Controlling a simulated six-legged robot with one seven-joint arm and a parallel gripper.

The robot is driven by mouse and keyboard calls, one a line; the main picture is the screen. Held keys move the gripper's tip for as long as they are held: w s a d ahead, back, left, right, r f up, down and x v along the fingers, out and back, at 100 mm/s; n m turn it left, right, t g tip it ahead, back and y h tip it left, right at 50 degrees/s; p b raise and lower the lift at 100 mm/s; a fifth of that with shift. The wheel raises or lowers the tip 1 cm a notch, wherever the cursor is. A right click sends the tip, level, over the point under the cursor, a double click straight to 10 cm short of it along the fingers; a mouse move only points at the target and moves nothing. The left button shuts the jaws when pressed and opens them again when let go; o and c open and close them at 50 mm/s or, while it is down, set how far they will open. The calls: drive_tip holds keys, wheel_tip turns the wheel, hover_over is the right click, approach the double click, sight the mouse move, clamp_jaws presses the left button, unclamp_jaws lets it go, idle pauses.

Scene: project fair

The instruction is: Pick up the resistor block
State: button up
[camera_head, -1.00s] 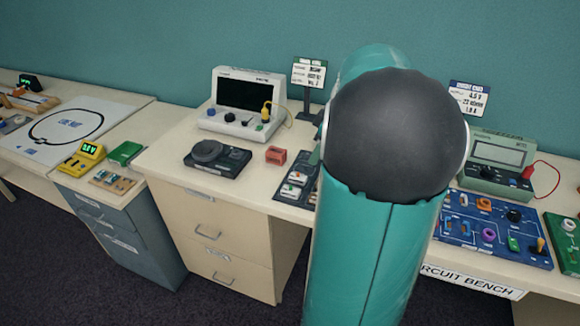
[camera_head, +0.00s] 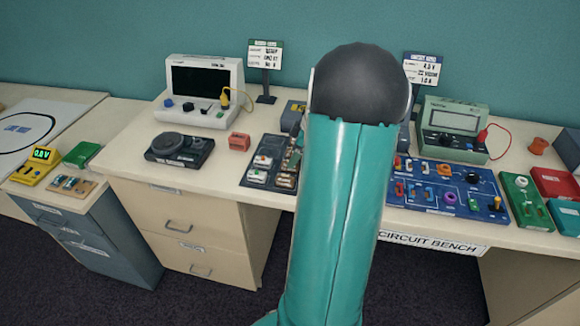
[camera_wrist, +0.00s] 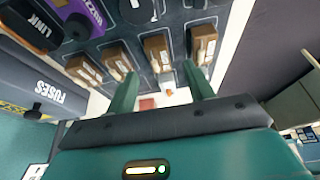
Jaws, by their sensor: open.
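The dark component tray (camera_head: 250,178) stands on the bench left of my arm, with small parts in its compartments. In the wrist view the tray (camera_wrist: 135,37) shows close up, with several brown blocks (camera_wrist: 158,52) in a row. Their labels are too small to read, so I cannot tell which is the resistor block. My gripper (camera_wrist: 160,70) is open and empty, its two green fingers pointing at the row; one brown block shows between and beyond the fingertips. I cannot tell whether they touch it. In the head view my arm hides the gripper and part of the tray.
A purple buzzer (camera_wrist: 85,12), a black link part (camera_wrist: 30,28) and a grey fuses box (camera_wrist: 45,85) lie close by. A blue circuit board (camera_head: 440,205) and a green meter (camera_head: 452,130) stand right of my arm. A red block (camera_head: 239,141) sits left of the tray.

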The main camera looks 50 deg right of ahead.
drive_tip(key=x, duration=0.4)
drive_tip(key=shift+s+d, duration=0.1)
drive_tip(key=shift+s, duration=0.05)
drive_tip(key=c, duration=1.1)
drive_tip(key=shift+r, duration=0.1)
